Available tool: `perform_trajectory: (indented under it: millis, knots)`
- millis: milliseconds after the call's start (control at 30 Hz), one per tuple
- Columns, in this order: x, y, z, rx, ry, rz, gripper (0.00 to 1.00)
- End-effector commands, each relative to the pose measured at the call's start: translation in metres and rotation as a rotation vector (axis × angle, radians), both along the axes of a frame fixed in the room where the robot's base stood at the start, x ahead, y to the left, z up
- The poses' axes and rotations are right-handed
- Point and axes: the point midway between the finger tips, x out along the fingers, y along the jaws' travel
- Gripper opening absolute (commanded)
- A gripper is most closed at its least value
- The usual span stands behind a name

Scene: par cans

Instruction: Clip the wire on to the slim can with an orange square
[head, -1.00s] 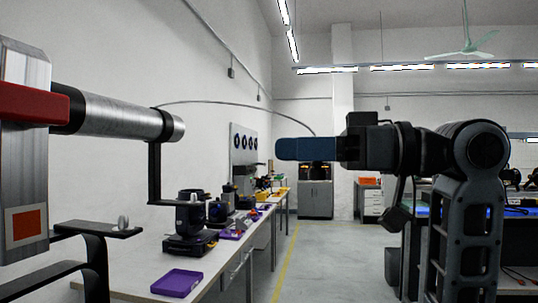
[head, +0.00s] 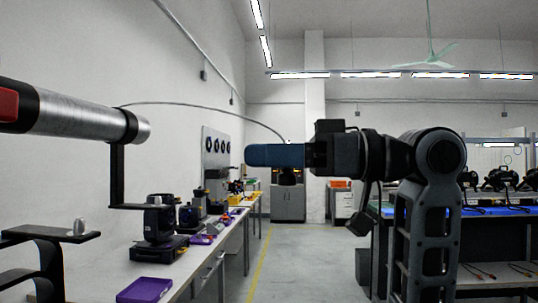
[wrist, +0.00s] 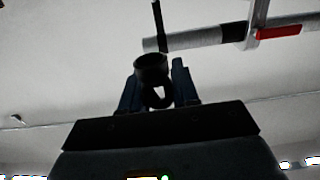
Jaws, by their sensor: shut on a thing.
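A thin grey wire (head: 200,105) arcs from behind the silver tube on the left to my gripper (head: 250,155). My gripper is held level in mid-air, right of the tube's end and apart from it. In the wrist view, its two blue fingers (wrist: 158,90) are shut on a dark ring-shaped clip (wrist: 152,68). The silver tube (head: 85,122) has a black band and a red piece at the left edge; the tube also shows in the wrist view (wrist: 205,37). No orange square shows now, so I cannot tell which part is the slim can.
A black bar (head: 117,175) hangs from the tube's end. Black brackets (head: 50,236) with a silver knob stand at lower left. A long bench with a purple tray (head: 145,290) and devices runs along the left wall. The middle floor aisle is clear.

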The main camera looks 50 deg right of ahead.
Motion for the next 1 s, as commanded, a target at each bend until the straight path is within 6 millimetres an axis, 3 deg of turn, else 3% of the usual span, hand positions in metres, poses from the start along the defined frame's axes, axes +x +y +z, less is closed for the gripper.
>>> perform_trajectory:
  millis: [1000]
  knots:
    - [0.012, 0.038, -0.001, -0.001, 0.001, 0.0, 0.0]
